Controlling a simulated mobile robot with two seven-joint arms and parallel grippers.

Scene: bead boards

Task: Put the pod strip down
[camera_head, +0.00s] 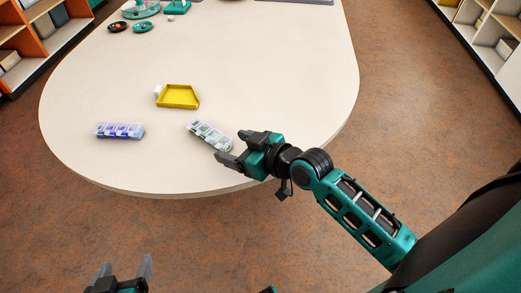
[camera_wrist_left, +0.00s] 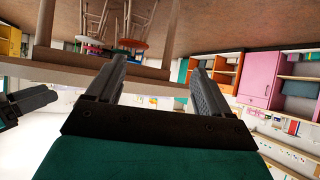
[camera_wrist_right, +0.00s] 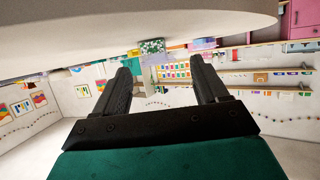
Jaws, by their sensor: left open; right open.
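A clear pod strip with green contents (camera_head: 209,134) lies on the table, slanting toward its front edge. It also shows beyond the fingertips in the right wrist view (camera_wrist_right: 152,47). A second pod strip, with blue contents (camera_head: 119,131), lies flat farther left. My right gripper (camera_head: 239,148) is open, with its fingertips at the near right end of the green strip. Nothing is held between its fingers in the right wrist view (camera_wrist_right: 160,65). My left gripper (camera_head: 125,268) is open and empty, low in front of the table. Its spread fingers also show in the left wrist view (camera_wrist_left: 158,66).
A yellow tray (camera_head: 178,104) sits behind the strips, with a small white object (camera_head: 158,91) at its left corner. Teal and dark dishes (camera_head: 143,27) stand at the far end of the pale table (camera_head: 270,75). The table's middle is clear.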

